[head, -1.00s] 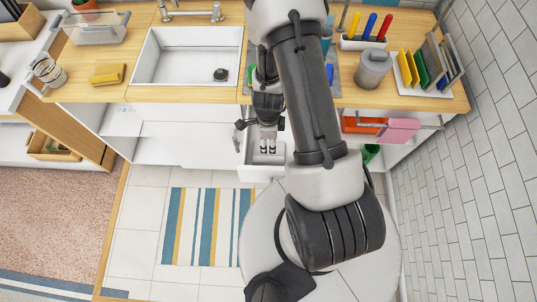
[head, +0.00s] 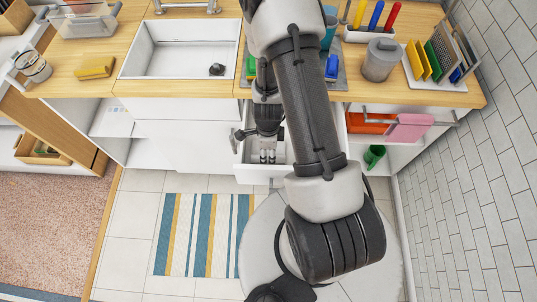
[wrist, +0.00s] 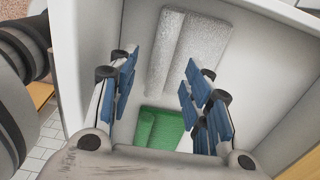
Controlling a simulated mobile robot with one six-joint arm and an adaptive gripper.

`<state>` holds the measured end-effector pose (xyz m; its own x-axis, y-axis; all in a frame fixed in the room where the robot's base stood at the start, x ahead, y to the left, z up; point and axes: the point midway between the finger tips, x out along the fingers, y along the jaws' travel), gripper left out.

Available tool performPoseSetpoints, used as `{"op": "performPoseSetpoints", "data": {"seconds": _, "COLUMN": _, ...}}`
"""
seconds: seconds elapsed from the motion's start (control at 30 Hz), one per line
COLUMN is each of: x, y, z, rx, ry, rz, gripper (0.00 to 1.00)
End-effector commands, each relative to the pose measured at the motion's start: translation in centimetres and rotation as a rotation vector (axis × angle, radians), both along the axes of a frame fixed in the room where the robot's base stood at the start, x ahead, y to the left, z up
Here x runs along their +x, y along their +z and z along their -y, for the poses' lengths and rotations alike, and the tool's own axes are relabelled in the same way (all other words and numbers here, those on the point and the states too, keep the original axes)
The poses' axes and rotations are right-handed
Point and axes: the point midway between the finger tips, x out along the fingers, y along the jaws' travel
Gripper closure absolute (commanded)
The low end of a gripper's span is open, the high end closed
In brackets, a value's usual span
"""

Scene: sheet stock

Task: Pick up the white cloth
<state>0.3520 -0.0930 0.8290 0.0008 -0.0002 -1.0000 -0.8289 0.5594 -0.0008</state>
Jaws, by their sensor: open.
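The white cloth (wrist: 187,50) lies folded on the floor of the open white drawer (wrist: 268,50) in the wrist view; it looks speckled pale grey. My gripper (wrist: 157,72) is open and empty, its blue-padded fingers apart on either side of the cloth's near end. I cannot tell whether they touch it. A folded green cloth (wrist: 160,128) lies nearer, partly hidden by my gripper. In the head view my gripper (head: 268,156) points down into the drawer (head: 258,175), and the white cloth cannot be made out.
The drawer walls stand close around my gripper. Above is the wooden counter (head: 405,98) with a sink (head: 185,62) and a grey canister (head: 381,60). An orange cloth (head: 368,123) and a pink cloth (head: 409,127) hang on a rail at right. A striped rug (head: 203,235) lies on the floor.

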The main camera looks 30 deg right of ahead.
Motion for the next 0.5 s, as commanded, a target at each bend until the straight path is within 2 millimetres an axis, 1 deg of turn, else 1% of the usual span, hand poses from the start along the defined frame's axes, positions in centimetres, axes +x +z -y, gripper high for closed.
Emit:
{"op": "performPoseSetpoints", "data": {"seconds": 0.03, "x": 0.0, "y": -0.8, "z": 0.0, "rx": 0.001, "ry": 0.000, "rz": -0.001, "gripper": 0.55}}
{"op": "performPoseSetpoints", "data": {"seconds": 0.2, "x": 0.2, "y": -3.2, "z": 0.1, "rx": 0.001, "ry": 0.000, "rz": -0.001, "gripper": 0.55}}
{"op": "performPoseSetpoints", "data": {"seconds": 0.3, "x": 0.2, "y": -4.3, "z": 0.1, "rx": 0.000, "ry": -0.001, "rz": 0.000, "gripper": 0.55}}
{"op": "performPoseSetpoints", "data": {"seconds": 0.4, "x": 0.2, "y": -4.9, "z": 0.1, "rx": 0.001, "ry": 0.000, "rz": -0.001, "gripper": 0.55}}
{"op": "performPoseSetpoints", "data": {"seconds": 0.5, "x": 0.2, "y": -4.8, "z": 0.1, "rx": 0.001, "ry": 0.000, "rz": -0.001, "gripper": 0.55}}
